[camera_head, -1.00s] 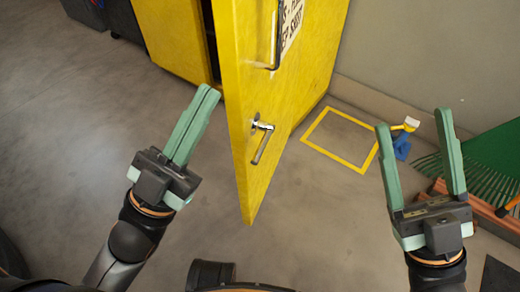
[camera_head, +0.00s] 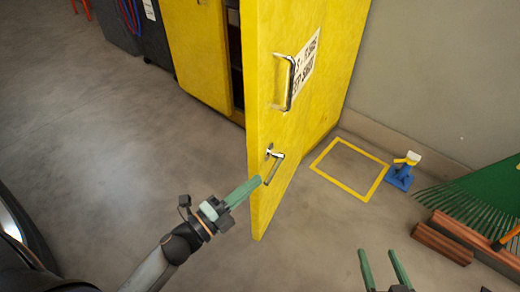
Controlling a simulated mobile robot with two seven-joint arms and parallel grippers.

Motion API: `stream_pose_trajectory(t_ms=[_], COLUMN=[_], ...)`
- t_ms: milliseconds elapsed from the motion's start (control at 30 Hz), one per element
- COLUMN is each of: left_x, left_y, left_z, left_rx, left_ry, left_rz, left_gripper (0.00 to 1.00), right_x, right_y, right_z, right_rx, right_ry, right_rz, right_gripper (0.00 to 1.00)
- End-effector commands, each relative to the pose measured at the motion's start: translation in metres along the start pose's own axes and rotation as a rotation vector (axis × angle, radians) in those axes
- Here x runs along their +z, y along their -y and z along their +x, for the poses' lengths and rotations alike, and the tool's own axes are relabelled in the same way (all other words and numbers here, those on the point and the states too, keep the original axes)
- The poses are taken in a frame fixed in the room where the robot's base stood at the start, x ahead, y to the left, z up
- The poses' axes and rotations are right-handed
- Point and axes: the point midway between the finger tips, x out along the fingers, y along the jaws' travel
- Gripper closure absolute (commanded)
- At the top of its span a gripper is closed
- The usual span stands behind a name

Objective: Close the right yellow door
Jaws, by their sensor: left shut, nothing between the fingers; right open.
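The right yellow door (camera_head: 285,125) stands open, swung out from the yellow cabinet (camera_head: 198,50), with its edge toward me. A long handle (camera_head: 292,82) and a lower lever handle (camera_head: 273,167) are on its right-hand face, beside a white sign (camera_head: 305,66). My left gripper (camera_head: 256,183) is shut and empty. Its tips are at the door's edge near the lever; I cannot tell whether they touch. My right gripper (camera_head: 379,253) is open and empty at the bottom, right of the door and apart from it.
A yellow floor square (camera_head: 350,167) lies right of the door. A blue and yellow object (camera_head: 401,171), a green rake (camera_head: 480,205) and reddish-brown blocks (camera_head: 441,243) lie along the right wall (camera_head: 440,80). Dark bins (camera_head: 115,25) stand at the back left. The left floor is clear.

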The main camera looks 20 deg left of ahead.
Motion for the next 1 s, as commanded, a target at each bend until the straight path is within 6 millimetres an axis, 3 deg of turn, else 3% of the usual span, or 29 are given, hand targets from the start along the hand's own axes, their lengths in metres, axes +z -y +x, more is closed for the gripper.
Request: stream_pose_trajectory(t_ms=[100,267,467,833,1000], left_x=[0.014,0.021,0.022,0.026,0.049], left_y=[-0.021,-0.036,-0.04,-0.048,-0.045], left_z=[-0.006,-0.007,0.019,0.089,0.079], left_rx=[0.087,0.125,0.122,0.121,0.127], left_ry=[0.039,0.051,0.049,0.049,0.051], left_rz=[0.087,0.13,0.13,0.127,0.129], left_gripper=[1.0,1.0,1.0,1.0,1.0], right_x=[0.036,0.056,0.051,0.022,0.016], right_y=[0.005,0.008,0.007,0.001,0.0], right_z=[-0.01,-0.014,-0.011,-0.005,-0.005], right_rx=[-0.001,-0.003,-0.001,0.009,0.012], right_ry=[0.172,0.243,0.219,0.106,0.078], right_rz=[0.034,0.046,0.038,0.006,-0.002], right_gripper=[0.3,0.3,0.3,0.3,0.3])
